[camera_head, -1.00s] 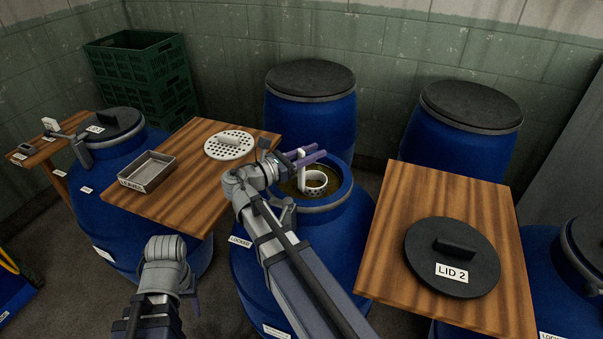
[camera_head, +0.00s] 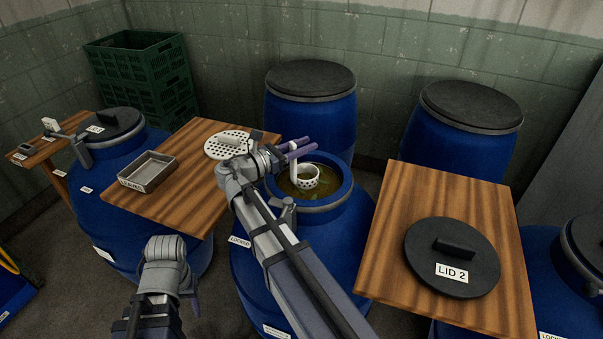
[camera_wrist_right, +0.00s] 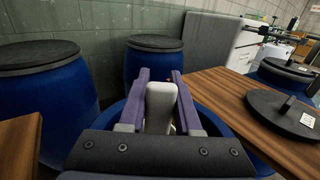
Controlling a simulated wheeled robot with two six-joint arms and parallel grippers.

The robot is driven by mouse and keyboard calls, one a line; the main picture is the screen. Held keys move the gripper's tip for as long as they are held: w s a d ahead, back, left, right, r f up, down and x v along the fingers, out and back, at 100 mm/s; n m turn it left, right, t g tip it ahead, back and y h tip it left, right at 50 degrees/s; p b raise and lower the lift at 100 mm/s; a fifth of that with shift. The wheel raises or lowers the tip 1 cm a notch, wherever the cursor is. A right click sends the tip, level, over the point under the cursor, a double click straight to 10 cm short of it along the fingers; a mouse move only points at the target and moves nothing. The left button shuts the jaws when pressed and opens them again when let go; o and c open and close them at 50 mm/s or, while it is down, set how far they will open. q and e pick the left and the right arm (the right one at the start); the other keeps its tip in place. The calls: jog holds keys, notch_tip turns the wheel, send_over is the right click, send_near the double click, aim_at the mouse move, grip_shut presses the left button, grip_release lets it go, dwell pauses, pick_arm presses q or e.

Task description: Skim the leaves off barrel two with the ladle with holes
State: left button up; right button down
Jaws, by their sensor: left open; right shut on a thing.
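The open blue barrel (camera_head: 345,205) stands between two wooden boards. Brown-yellow liquid (camera_head: 325,174) shows inside it; I cannot make out single leaves. My right gripper (camera_head: 297,147) is shut on the pale handle of the ladle with holes (camera_head: 307,180), whose white bowl is inside the barrel's mouth. I cannot tell how deep the bowl sits. The handle (camera_wrist_right: 160,102) also shows between the fingers in the right wrist view. The barrel's lid, marked LID 2 (camera_head: 475,257), lies on the right board. My left gripper (camera_head: 192,292) is open, low in front of the left board.
A metal tray (camera_head: 148,172) and a white perforated disc (camera_head: 222,144) lie on the left board (camera_head: 185,205). The right board (camera_head: 400,215) is bare beside the lid. Closed blue barrels (camera_head: 310,120) stand behind, and green crates (camera_head: 140,75) at back left.

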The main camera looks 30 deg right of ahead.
jog(key=shift+w, duration=0.3)
jog(key=shift+s, duration=0.15)
jog(key=s, duration=0.4)
jog(key=shift+s+d, duration=0.1)
jog(key=shift+d, duration=0.1)
dwell(0.6)
jog(key=shift+r, duration=0.15)
notch_tip(320, 180, up, 9)
jog(key=p, duration=0.9)
dwell(0.3)
dwell(0.3)
